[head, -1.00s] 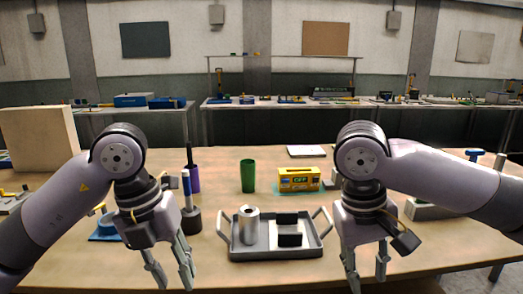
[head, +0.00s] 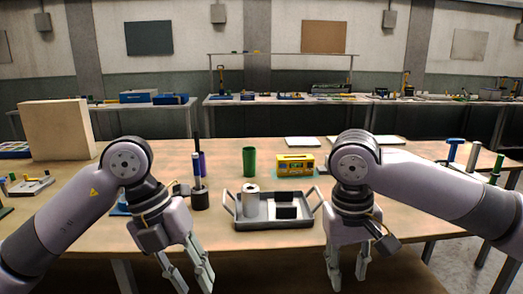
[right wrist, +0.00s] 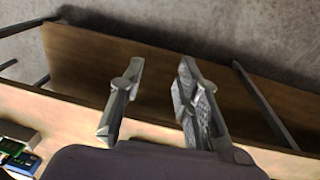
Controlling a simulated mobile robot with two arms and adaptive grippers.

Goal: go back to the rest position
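My left gripper (head: 192,276) is at the front edge of the table, left of the grey tray (head: 272,224). It is open and I see nothing between its fingers. My right gripper (head: 347,277) is at the front edge, right of the tray. It is open and empty, and it also shows in the right wrist view (right wrist: 150,98) with a gap between its fingers. The tray stands on the table (head: 130,234) and holds a silver cylinder (head: 249,202) and dark blocks (head: 286,207).
A green cup (head: 249,161) and a yellow box (head: 296,165) stand behind the tray. A dark holder with upright tools (head: 200,199) is beside my left arm. A large beige block (head: 57,130) stands at the back left. Floor shows past the table's front edge.

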